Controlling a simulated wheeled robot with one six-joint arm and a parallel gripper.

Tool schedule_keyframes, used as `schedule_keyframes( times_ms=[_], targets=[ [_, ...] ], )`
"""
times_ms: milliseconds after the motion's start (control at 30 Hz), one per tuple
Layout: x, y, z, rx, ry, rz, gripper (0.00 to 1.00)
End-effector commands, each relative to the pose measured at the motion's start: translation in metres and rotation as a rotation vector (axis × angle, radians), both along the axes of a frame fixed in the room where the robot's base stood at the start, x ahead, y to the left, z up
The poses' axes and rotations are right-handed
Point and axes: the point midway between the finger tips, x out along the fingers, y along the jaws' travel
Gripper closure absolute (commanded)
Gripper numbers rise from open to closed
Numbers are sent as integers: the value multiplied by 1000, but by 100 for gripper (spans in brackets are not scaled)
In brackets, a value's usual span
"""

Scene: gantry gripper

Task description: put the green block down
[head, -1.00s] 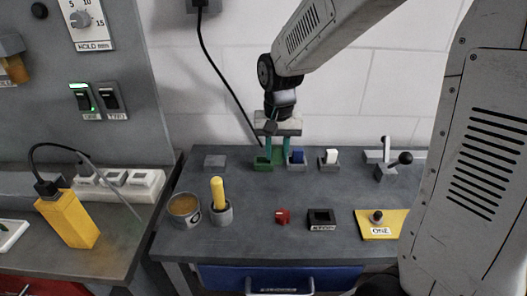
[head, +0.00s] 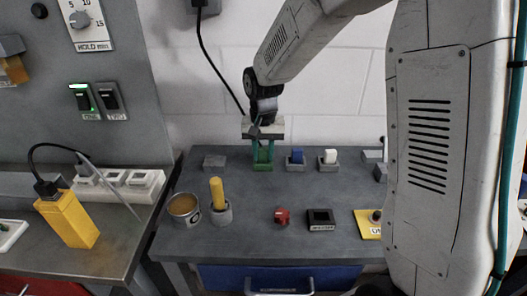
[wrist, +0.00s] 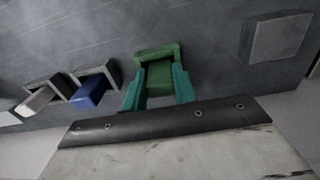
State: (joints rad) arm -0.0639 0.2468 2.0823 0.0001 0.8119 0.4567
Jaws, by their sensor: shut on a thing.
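My gripper (head: 263,150) points down at the back of the grey table, with its teal fingers shut on the green block (wrist: 160,78). In the head view the block lies between the fingers, partly hidden by them. Directly below is a green holder (head: 262,168), and my gripper is lined up over it. In the wrist view the holder's dark green rim (wrist: 158,50) borders the block. I cannot tell whether the block is above the holder or inside it.
Right of the green holder stand a blue block (head: 297,155) and a white block (head: 330,157), each in a grey holder. A grey block (head: 215,162) sits to the left. A can (head: 184,207), a yellow cylinder (head: 217,193) and a red piece (head: 282,215) stand nearer the front.

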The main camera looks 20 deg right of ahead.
Motion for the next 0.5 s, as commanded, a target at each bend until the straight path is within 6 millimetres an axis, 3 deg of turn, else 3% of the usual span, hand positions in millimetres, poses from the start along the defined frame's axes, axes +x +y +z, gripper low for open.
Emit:
schedule_keyframes(
  times_ms=[267,300,333,367,500],
  targets=[
    [-1,0,-10,-1,4,0,92],
    [-1,0,-11,0,4,0,67],
    [-1,0,-11,0,4,0,58],
    [-2,0,-11,0,5,0,54],
    [-2,0,-12,-1,9,0,53]
  ],
)
